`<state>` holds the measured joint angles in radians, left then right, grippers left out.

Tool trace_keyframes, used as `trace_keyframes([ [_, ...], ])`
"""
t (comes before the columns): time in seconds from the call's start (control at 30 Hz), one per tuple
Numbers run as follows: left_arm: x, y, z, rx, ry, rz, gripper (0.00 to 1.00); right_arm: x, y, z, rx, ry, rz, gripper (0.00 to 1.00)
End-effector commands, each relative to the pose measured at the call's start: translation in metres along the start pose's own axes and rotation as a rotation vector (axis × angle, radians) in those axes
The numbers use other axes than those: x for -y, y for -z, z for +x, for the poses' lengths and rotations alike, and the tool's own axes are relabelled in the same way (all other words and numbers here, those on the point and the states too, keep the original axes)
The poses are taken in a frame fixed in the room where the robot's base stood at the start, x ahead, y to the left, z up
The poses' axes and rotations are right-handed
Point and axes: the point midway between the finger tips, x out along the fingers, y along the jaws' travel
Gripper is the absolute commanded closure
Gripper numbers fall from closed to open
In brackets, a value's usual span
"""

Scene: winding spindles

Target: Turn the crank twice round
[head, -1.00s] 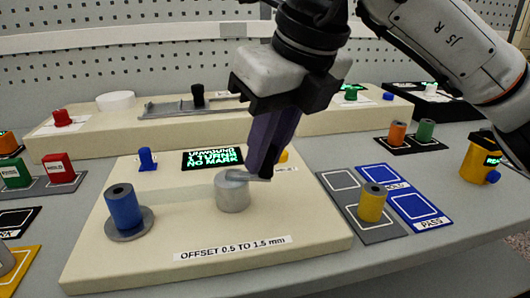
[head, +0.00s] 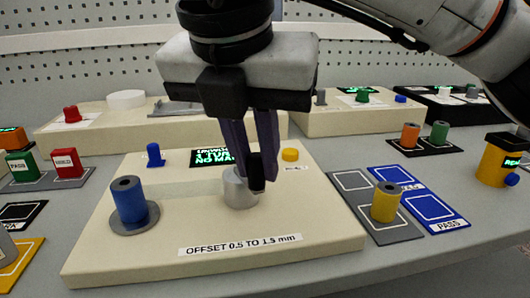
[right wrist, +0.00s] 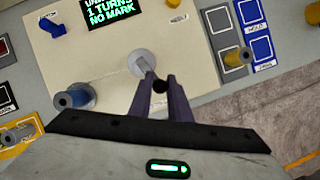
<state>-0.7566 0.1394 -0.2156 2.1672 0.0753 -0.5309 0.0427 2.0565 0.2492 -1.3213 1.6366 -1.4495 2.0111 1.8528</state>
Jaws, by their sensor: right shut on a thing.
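The crank has a pale grey round hub (head: 238,190) on the cream winding box (head: 320,225). Its black knob (head: 256,168) sits off the hub's right front side. My right gripper (head: 262,182) reaches down from above, its two purple fingers shut on the knob. In the right wrist view the hub (right wrist: 141,62) lies just beyond the fingers, with the black knob (right wrist: 160,86) between them. The crank arm is mostly hidden. A green-lit display (right wrist: 110,10) reads "1 TURNS" and "NO MARK" in the wrist view. My left gripper is not in view.
A blue spindle (head: 128,203) stands on a grey disc left of the crank. A blue knob (head: 154,155) and a yellow button (head: 290,155) sit at the box's back. A yellow spindle (head: 385,202) stands on a grey pad to the right, beside blue pads.

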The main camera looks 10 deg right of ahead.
Motion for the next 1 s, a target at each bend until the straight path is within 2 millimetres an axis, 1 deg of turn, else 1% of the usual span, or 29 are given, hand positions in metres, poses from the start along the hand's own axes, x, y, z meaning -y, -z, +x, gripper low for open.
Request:
trace_keyframes([
  [0.03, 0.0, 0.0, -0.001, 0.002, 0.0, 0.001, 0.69, -0.003, 0.001, -0.003, 0.003, 0.013, 0.036, 1.0],
  [0.2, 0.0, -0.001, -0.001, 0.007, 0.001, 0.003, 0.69, -0.007, 0.004, -0.004, 0.002, 0.057, 0.147, 1.0],
  [0.43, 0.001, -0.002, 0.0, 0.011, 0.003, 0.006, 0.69, -0.011, 0.007, -0.005, 0.001, 0.097, 0.246, 1.0],
  [0.63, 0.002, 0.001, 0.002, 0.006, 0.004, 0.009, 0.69, -0.013, 0.008, -0.005, 0.0, 0.112, 0.285, 1.0],
  [1.0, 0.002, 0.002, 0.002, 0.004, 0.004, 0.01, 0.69, -0.014, 0.008, -0.005, 0.0, 0.115, 0.294, 1.0],
])
